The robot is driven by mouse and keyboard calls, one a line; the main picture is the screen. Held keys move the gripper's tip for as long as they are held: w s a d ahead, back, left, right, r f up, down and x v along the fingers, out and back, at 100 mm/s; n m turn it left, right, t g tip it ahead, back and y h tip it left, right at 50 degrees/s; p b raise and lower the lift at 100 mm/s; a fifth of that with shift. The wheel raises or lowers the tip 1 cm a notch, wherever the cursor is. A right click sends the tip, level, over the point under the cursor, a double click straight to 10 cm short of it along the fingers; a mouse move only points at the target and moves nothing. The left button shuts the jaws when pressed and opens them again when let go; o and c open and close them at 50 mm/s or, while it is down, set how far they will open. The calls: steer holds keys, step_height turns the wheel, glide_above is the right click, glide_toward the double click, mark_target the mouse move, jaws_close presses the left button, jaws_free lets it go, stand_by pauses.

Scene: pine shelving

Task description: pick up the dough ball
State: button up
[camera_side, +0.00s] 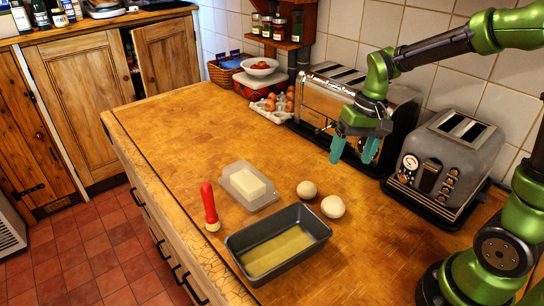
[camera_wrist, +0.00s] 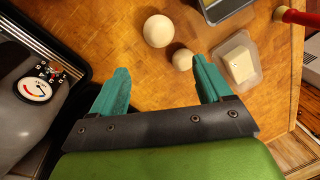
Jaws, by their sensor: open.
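Two pale, round dough balls lie on the wooden worktop, behind the loaf tin in the side view. The larger ball (camera_side: 333,206) is at the right, and the smaller ball (camera_side: 307,189) is just to its left. In the wrist view the larger ball (camera_wrist: 158,31) is ahead of the gap between the fingers, with the smaller ball (camera_wrist: 182,60) nearer the right fingertip. My gripper (camera_side: 354,150) is open and empty, above the worktop and apart from both balls. Its teal fingers (camera_wrist: 160,66) also show in the wrist view.
A dark loaf tin (camera_side: 315,222) stands close in front of the balls. A clear dish (camera_side: 268,199) with butter (camera_side: 248,184) and a red-handled brush (camera_side: 209,203) lie to the left. Two toasters (camera_side: 444,165) (camera_side: 318,103) and an egg carton (camera_side: 262,112) line the back. The worktop's left side is clear.

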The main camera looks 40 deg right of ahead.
mark_target(335, 198)
steer(key=f, duration=0.5)
steer(key=a+f, duration=0.1)
steer(key=f, duration=0.4)
steer(key=w+a+f, duration=0.1)
steer(key=f, duration=0.4)
steer(key=shift+r, duration=0.1)
steer(key=c, duration=0.4)
